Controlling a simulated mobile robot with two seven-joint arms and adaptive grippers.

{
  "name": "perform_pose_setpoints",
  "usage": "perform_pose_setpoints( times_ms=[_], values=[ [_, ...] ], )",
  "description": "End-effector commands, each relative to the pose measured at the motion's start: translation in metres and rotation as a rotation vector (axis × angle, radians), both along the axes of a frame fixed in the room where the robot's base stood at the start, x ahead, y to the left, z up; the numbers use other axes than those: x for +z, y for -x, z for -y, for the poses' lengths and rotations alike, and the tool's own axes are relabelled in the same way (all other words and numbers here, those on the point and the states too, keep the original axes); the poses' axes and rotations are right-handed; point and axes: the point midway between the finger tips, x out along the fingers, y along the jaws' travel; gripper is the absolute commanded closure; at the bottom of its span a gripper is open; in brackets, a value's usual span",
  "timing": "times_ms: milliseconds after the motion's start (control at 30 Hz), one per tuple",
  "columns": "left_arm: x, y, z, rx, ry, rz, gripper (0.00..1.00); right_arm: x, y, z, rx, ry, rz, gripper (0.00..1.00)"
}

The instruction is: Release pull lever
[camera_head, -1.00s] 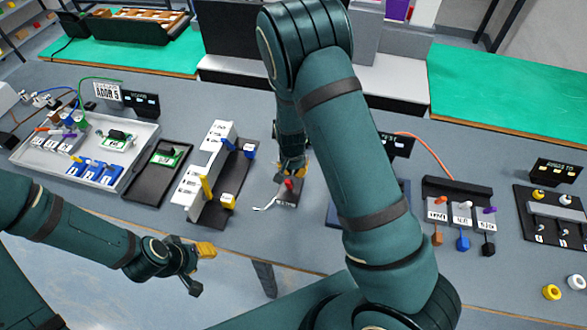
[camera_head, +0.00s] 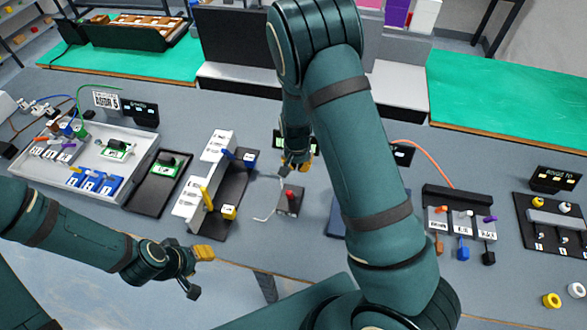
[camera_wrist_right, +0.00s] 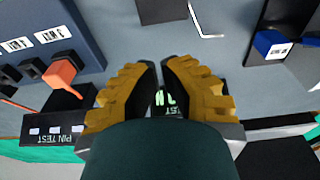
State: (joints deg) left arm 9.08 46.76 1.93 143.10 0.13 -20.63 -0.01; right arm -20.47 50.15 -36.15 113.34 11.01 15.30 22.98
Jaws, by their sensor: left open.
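The pull lever, a small dark block (camera_head: 288,204) with a red knob (camera_head: 290,193), stands mid-table in the head view. My right gripper (camera_head: 296,168) is behind and above the block, apart from the red knob. In the right wrist view its yellow ridged fingers (camera_wrist_right: 160,68) have a narrow gap between them and hold nothing. The block's dark plate (camera_wrist_right: 162,10) shows at the top edge there; the knob is not visible in that view. My left gripper (camera_head: 199,268) is open and empty at the table's front edge, left of the lever.
A bent metal rod (camera_head: 266,207) lies beside the block. A white stepped stand (camera_head: 190,205) with yellow and blue parts is to the left. A dark blue panel (camera_head: 335,220) is to the right, partly hidden by my right arm. A small display (camera_wrist_right: 170,103) lies beyond the right fingers.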

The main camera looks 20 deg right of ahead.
Motion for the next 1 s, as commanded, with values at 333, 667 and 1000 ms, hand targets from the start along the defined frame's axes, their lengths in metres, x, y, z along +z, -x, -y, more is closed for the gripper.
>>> perform_pose_setpoints(
  times_ms=[333,667,1000],
  values=[
    [0.005,0.001,0.000,-0.002,0.000,-0.002,0.56,0.053,0.033,-0.029,0.006,-0.003,0.001,1.00],
    [0.008,0.000,0.000,-0.003,0.001,-0.001,0.56,0.072,0.046,-0.038,0.005,-0.002,0.000,1.00],
    [0.008,0.000,0.000,-0.003,0.001,-0.001,0.56,0.072,0.046,-0.038,0.004,-0.002,-0.001,1.00]
  ],
)
